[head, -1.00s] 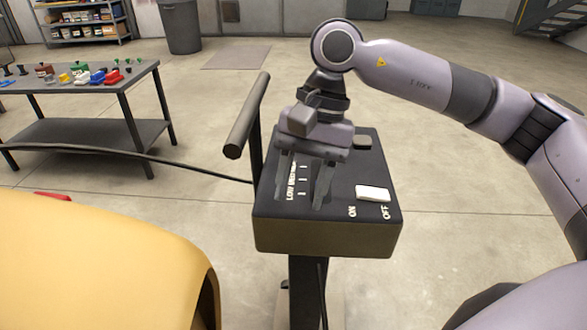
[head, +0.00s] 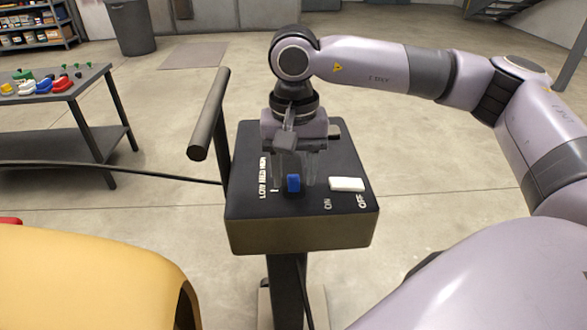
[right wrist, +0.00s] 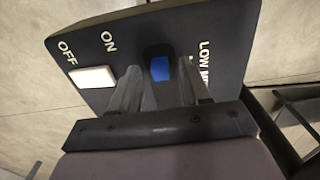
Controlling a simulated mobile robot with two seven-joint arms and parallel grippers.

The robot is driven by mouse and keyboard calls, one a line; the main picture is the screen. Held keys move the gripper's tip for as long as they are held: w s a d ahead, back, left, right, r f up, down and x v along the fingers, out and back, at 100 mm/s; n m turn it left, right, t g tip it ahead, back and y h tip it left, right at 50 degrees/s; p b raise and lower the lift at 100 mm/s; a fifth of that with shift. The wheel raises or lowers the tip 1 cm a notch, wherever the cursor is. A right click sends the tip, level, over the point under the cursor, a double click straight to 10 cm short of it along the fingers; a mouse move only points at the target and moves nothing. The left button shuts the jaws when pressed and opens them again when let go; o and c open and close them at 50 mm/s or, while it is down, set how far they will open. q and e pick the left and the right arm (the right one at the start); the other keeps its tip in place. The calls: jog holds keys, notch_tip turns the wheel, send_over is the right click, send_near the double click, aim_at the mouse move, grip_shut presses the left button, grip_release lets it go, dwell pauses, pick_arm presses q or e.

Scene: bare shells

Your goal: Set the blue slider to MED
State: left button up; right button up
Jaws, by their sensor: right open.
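The blue slider (head: 293,184) sits on the black top of the control box (head: 245,205), at the near end of its slot, beside the LOW end of the LOW, MED, HIGH lettering (head: 263,178). In the right wrist view the slider (right wrist: 160,69) shows between the two fingers, with a gap on each side. My right gripper (head: 294,178) is open and points down over the box at the slider. The fingers partly hide the far part of the slot and its marks. My left gripper is out of view.
A white ON/OFF switch (head: 347,184) lies just right of the slider. A dark handlebar (head: 210,115) rises at the box's left. A yellow rounded body (head: 90,280) fills the lower left. A table with colored parts (head: 50,100) stands further left.

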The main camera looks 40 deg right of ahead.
grip_shut()
jog(key=shift+w+d, duration=0.5)
jog(key=shift+w, duration=0.35)
jog(key=shift+w+d, duration=0.5)
jog(key=shift+w, duration=0.35)
grip_release()
jog(key=shift+r, duration=0.1)
